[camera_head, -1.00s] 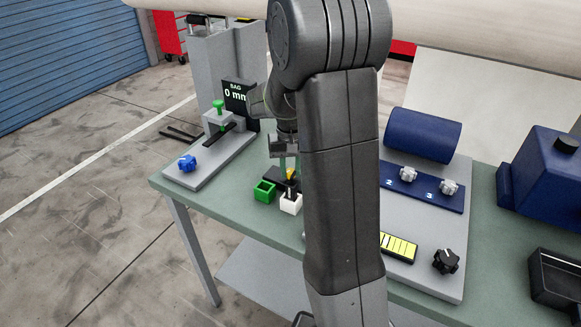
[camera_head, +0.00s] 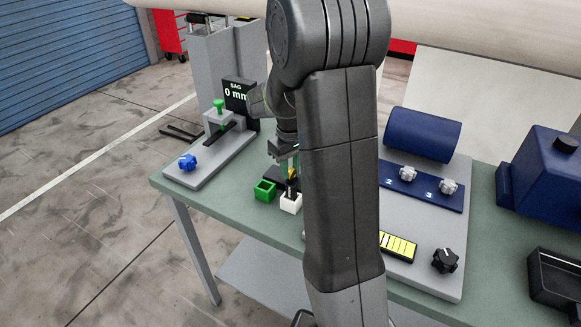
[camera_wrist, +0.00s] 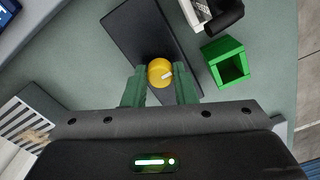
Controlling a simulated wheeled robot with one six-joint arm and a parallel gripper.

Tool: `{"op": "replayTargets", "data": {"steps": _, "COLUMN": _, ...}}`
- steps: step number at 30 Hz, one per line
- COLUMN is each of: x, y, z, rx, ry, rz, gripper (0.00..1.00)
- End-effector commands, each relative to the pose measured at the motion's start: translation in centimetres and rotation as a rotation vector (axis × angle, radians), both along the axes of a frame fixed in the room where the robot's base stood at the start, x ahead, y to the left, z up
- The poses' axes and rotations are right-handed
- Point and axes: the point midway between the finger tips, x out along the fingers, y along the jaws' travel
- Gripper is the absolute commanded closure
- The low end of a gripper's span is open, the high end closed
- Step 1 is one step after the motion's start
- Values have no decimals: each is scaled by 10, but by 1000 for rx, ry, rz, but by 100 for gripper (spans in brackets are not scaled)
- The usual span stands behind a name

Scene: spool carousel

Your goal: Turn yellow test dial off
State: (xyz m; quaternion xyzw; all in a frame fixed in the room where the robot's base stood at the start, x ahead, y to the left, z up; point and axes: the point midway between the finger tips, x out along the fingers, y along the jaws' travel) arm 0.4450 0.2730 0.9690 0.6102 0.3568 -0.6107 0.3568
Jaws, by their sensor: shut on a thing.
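The yellow dial (camera_wrist: 160,70) is a round knob with a white pointer mark. In the wrist view it sits between the tips of my gripper's green fingers (camera_wrist: 161,86), on a dark plate (camera_wrist: 128,30). The pointer mark faces right and slightly up in that view. My gripper is shut on the dial. In the head view my gripper (camera_head: 290,168) is low over the dark plate, with a bit of yellow showing at its fingers. My arm hides part of this area.
A green open box (camera_head: 264,191) and a white box (camera_head: 291,203) stand close to the dial. A blue knob (camera_head: 187,162) is on the grey plate at left. A black knob (camera_head: 445,261) and a yellow striped panel (camera_head: 398,246) are at right.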

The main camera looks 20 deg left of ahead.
Motion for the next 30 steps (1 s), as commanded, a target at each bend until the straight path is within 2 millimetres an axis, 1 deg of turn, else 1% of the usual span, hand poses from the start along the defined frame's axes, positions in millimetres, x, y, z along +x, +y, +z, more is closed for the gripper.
{"op": "replayTargets", "data": {"steps": 9, "x": 1, "y": 1, "z": 1, "rx": 2, "ry": -3, "rz": 3, "gripper": 98}}
{"op": "replayTargets", "data": {"steps": 10, "x": 1, "y": 1, "z": 1, "rx": 2, "ry": -3, "rz": 3, "gripper": 71}}
{"op": "replayTargets", "data": {"steps": 11, "x": 1, "y": 1, "z": 1, "rx": 2, "ry": -3, "rz": 2, "gripper": 65}}
{"op": "replayTargets", "data": {"steps": 12, "x": 1, "y": 1, "z": 1, "rx": 2, "ry": -3, "rz": 2, "gripper": 58}}
{"op": "replayTargets", "data": {"steps": 13, "x": 1, "y": 0, "z": 1, "rx": 1, "ry": -2, "rz": 2, "gripper": 53}}
{"op": "replayTargets", "data": {"steps": 20, "x": 0, "y": 0, "z": 0, "rx": 0, "ry": -1, "rz": 1, "gripper": 53}}
{"op": "replayTargets", "data": {"steps": 23, "x": 0, "y": 0, "z": 3, "rx": 1, "ry": -2, "rz": 1, "gripper": 53}}
{"op": "replayTargets", "data": {"steps": 26, "x": 1, "y": 1, "z": 13, "rx": 3, "ry": -4, "rz": 1, "gripper": 53}}
{"op": "replayTargets", "data": {"steps": 29, "x": 1, "y": 1, "z": 31, "rx": 4, "ry": -5, "rz": 1, "gripper": 53}}
{"op": "replayTargets", "data": {"steps": 30, "x": 1, "y": 1, "z": 40, "rx": 5, "ry": -6, "rz": 1, "gripper": 53}}
